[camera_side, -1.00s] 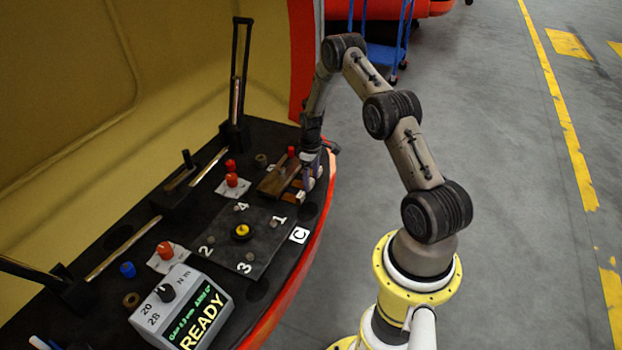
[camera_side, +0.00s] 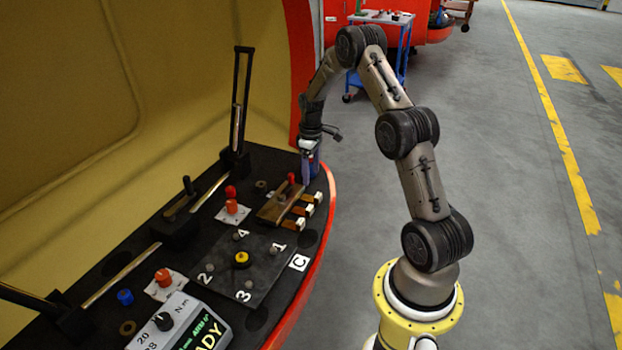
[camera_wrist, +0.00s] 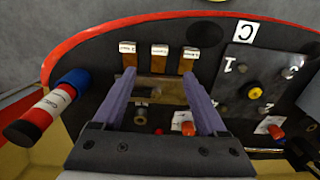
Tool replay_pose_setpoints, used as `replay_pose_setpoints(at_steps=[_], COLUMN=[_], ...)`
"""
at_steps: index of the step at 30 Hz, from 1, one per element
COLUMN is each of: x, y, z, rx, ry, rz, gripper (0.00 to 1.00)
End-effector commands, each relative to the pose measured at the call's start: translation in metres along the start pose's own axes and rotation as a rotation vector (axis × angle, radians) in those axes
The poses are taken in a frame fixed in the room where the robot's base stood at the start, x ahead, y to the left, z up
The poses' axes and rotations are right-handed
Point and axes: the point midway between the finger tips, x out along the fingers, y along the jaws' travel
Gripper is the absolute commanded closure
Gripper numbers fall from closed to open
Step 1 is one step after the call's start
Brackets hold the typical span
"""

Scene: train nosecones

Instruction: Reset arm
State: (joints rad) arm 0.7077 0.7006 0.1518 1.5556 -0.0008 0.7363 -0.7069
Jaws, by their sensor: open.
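My gripper (camera_side: 307,170) is above the far right end of the black console (camera_side: 118,262), near the red-topped peg beside the brown block (camera_side: 275,208). In the wrist view my gripper (camera_wrist: 158,80) shows two purple fingers spread apart with nothing between them. Beyond the fingertips are wooden pieces with white labelled ends (camera_wrist: 160,52) along the console edge. In the side view these pieces (camera_side: 304,209) lie beside the brown block. The fingers partly hide the block in the wrist view.
A plate (camera_side: 262,262) numbered 1 to 4 carries a yellow knob (camera_side: 241,259). A grey meter box (camera_side: 185,325) stands at the front. A tall black lever (camera_side: 240,105) stands at the back. A red, white and blue cylinder (camera_wrist: 48,107) is left in the wrist view. Open floor lies right.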

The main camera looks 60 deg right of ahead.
Motion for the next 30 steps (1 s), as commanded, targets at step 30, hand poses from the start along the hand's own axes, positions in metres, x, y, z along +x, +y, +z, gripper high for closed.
replay_pose_setpoints(at_steps=[30], x=[-0.257], y=[-0.195], z=[-0.018], rx=[-0.296], ry=[0.375], rz=[0.187], gripper=[0.25])
